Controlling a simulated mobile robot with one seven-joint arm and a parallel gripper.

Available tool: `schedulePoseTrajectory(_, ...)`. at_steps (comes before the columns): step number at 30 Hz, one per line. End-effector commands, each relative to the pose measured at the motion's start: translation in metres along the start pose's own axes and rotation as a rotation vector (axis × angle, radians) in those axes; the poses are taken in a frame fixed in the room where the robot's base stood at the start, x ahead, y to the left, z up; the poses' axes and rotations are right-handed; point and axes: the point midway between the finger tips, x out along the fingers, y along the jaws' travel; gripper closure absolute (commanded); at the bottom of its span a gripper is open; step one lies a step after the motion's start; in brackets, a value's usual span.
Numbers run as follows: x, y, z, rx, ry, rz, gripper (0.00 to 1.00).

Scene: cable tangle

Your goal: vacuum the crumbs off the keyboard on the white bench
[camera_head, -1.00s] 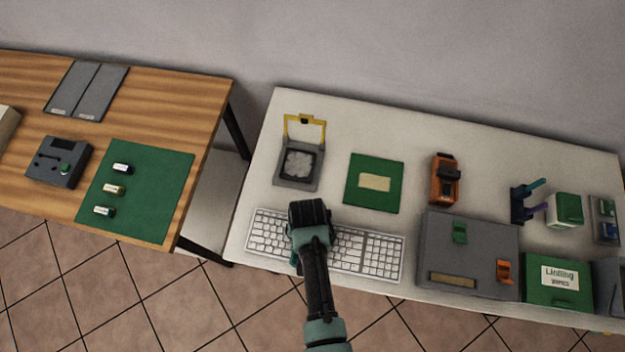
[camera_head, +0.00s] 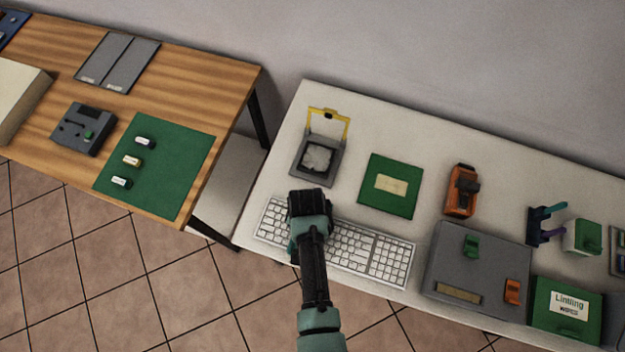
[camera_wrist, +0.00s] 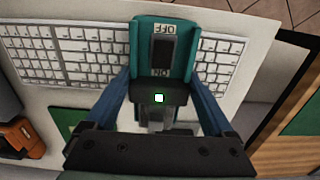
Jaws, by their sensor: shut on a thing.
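The white keyboard (camera_head: 376,254) lies along the front edge of the white bench (camera_head: 285,148). My gripper (camera_head: 309,207) is over the keyboard's left part in the head view and hides some of its keys. In the wrist view my gripper (camera_wrist: 163,112) is shut on a teal handheld vacuum (camera_wrist: 146,45) with a dark switch between OFF and ON labels. The vacuum covers the middle of the keyboard (camera_wrist: 75,55) there. I cannot tell whether its nozzle touches the keys. No crumbs can be made out at this size.
Behind the keyboard are a grey box with a raised yellow-framed lid (camera_head: 318,158) and a green mat (camera_head: 376,205). An orange device (camera_head: 462,190) and a grey panel (camera_head: 480,250) stand to the right. A wooden table (camera_head: 190,75) is to the left across a gap.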

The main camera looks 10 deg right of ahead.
Motion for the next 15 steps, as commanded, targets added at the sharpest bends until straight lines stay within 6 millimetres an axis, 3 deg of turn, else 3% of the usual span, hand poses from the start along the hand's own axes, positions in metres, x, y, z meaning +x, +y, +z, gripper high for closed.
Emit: schedulePoseTrajectory(15, -0.0001, -0.0073, -0.0011, -0.001, 0.001, -0.001, 0.73)
